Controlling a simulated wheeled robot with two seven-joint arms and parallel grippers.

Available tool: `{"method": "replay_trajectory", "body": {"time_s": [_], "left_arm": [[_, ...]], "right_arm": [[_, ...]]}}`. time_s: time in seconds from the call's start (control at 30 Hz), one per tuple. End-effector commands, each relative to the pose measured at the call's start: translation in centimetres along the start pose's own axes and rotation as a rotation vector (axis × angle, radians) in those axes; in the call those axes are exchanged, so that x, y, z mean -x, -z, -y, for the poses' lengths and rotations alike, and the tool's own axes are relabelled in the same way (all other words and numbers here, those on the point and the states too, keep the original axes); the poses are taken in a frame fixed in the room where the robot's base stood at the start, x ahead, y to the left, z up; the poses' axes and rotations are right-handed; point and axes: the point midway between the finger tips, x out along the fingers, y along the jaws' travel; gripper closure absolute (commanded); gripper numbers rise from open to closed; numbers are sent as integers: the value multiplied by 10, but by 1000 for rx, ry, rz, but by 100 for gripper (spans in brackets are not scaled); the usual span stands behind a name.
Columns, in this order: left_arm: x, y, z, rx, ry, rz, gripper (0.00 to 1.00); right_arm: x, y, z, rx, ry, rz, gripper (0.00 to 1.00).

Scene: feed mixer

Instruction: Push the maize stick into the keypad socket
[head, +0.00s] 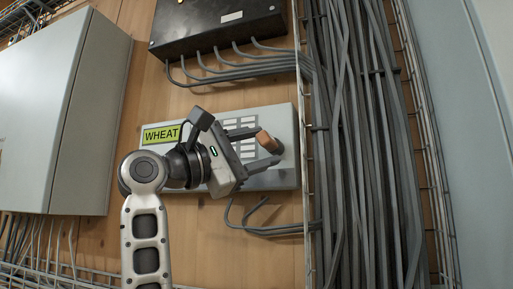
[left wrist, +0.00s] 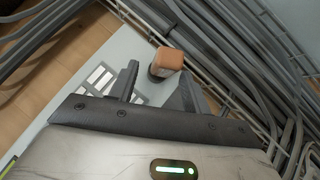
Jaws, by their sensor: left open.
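The keypad panel (head: 285,118) is a pale grey box on the wooden wall, with a green label reading WHEAT (head: 161,136) and white keys (head: 240,123). An orange-brown block-ended stick (head: 266,141) stands out from the panel's right part, at a grey round socket (head: 279,148). How deep it sits cannot be told. In the left wrist view the stick (left wrist: 167,60) lies just beyond and between the fingertips. My left gripper (head: 262,147) is open in front of the panel, its fingers (left wrist: 155,85) either side of the stick's line, not visibly gripping it. My right gripper is not in view.
A thick bundle of grey cables (head: 355,130) and a wire tray run down right of the panel. A black box (head: 217,24) with cables hangs above. A grey cabinet (head: 60,110) stands at left. Loose cables (head: 265,230) hang below the panel.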

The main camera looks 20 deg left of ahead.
Motion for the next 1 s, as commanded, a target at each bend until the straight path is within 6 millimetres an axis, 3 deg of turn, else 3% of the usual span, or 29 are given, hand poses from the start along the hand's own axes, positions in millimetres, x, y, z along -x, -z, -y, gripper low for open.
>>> {"method": "replay_trajectory", "body": {"time_s": [0.07,0.13,0.5,0.7,1.0], "left_arm": [[0,0,0,0,0,0,52],[13,1,2,-2,-5,0,52],[104,2,2,-4,-5,-2,52],[141,1,1,-2,-3,-3,52],[160,0,0,-1,-1,0,52]], "right_arm": [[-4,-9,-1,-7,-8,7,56],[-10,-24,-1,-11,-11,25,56],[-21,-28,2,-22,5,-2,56],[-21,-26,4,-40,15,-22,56],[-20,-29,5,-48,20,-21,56]]}}
